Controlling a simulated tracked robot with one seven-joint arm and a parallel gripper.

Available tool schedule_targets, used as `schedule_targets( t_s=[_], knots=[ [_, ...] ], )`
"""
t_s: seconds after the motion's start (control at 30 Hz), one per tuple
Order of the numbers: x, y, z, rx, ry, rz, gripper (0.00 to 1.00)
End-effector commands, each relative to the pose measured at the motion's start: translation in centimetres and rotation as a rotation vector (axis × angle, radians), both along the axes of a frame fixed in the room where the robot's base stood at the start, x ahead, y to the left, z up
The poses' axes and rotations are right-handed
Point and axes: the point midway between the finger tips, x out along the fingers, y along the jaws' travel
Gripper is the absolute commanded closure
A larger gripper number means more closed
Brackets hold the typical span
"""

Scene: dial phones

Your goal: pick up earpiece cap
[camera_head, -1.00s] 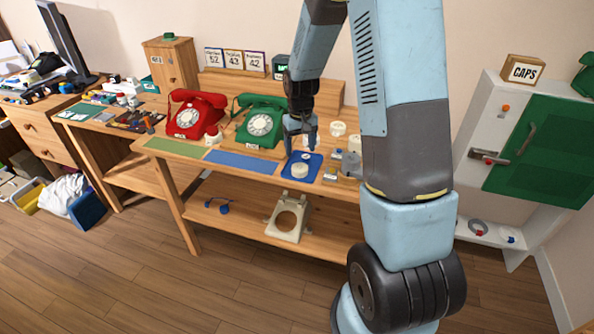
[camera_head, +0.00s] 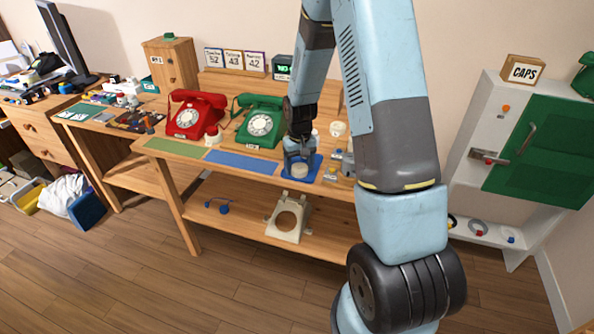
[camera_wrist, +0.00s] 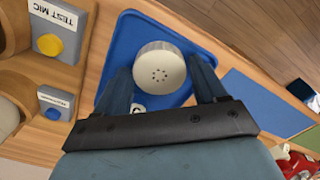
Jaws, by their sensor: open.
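The earpiece cap (camera_wrist: 159,68) is a round cream disc with small holes in its top. It lies on a blue tray (camera_wrist: 125,37) on the workbench. In the head view the cap (camera_head: 299,171) shows on the blue tray (camera_head: 314,174), just below my gripper. My gripper (camera_head: 298,157) points down at it. In the wrist view my gripper (camera_wrist: 162,80) is open, with one finger on each side of the cap. I cannot tell whether the fingers touch it.
A green phone (camera_head: 260,123) and a red phone (camera_head: 194,114) stand to the left on the bench. A TEST MIC block (camera_wrist: 52,35) with a yellow button is beside the tray. A blue mat (camera_head: 242,162) lies clear to the left.

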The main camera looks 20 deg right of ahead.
Motion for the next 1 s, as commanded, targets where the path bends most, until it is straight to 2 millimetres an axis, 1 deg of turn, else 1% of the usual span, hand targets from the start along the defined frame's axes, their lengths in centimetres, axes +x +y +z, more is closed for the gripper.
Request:
schedule_targets(
  t_s=[0.03, 0.07, 0.4, 0.63, 0.73, 0.87, 0.97, 1.0],
  knots=[
    [0.0, 0.0, 0.0, 0.0, 0.0, 0.0, 0.3],
    [0.0, 0.0, 0.0, 0.0, 0.0, 0.0, 0.33],
    [0.0, 0.0, 0.0, 0.0, 0.0, -0.001, 0.66],
    [0.0, -0.1, 0.1, 0.0, 0.0, -0.001, 0.66],
    [0.0, -0.1, 0.4, 0.0, 0.0, -0.001, 0.66],
    [0.1, -0.1, 1.8, 0.0, -0.003, -0.002, 0.66],
    [0.1, -0.1, 3.5, 0.0, -0.005, -0.002, 0.66],
    [-0.6, -0.1, 4.0, 0.0, -0.002, -0.002, 0.66]
  ],
)
